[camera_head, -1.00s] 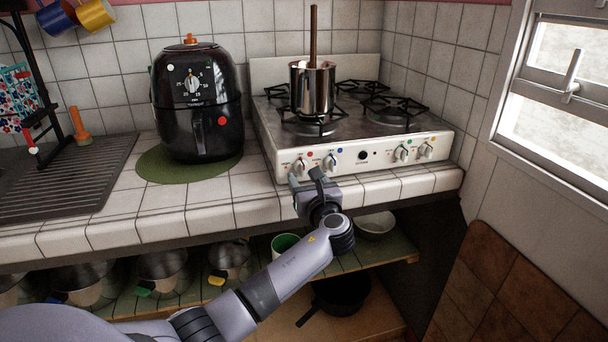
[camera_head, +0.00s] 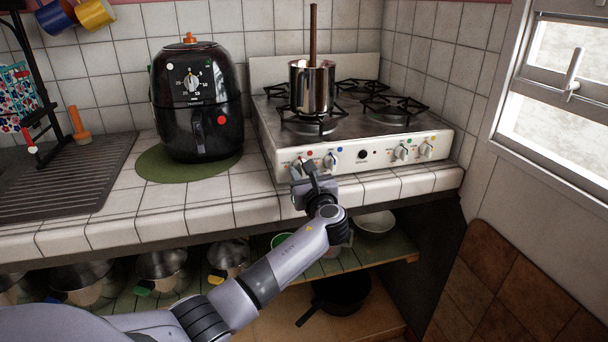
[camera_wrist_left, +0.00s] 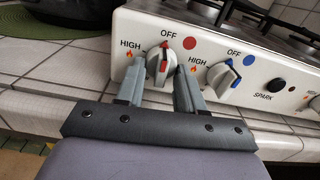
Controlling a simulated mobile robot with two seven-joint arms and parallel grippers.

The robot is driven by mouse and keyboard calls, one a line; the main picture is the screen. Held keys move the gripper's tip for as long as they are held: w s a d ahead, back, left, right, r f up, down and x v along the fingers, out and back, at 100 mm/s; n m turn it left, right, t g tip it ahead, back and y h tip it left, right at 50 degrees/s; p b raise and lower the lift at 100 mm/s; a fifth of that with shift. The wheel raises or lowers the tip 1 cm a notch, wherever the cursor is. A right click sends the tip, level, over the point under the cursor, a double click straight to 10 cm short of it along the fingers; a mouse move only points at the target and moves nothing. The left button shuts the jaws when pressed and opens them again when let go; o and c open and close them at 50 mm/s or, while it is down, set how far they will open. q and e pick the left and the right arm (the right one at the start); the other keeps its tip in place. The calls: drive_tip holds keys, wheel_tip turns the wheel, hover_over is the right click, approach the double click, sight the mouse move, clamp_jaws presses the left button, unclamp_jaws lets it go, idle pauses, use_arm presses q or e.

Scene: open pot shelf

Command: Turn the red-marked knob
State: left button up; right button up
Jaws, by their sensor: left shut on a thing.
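The red-marked knob (camera_wrist_left: 160,62) is the leftmost one on the stove's white front panel, under a red dot and beside the OFF and HIGH labels. It is pale with a red stripe, which stands close to upright, towards OFF. My left gripper (camera_head: 305,172) reaches it from the front. In the left wrist view its two grey fingers stand on either side of the knob, shut on it. In the head view the gripper partly covers the knob. My right gripper is not in view.
The blue-marked knob (camera_wrist_left: 223,77) is close to the right finger. A black air fryer (camera_head: 197,110) stands left of the stove. The tiled counter edge (camera_head: 230,214) runs below the gripper.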

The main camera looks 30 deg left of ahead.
use_arm(q)
drive_tip(key=n, duration=0.3)
idle(0.4)
drive_tip(key=o, duration=1)
drive_tip(key=shift+d, duration=0.15)
drive_tip(key=v, duration=0.7)
clamp_jaws()
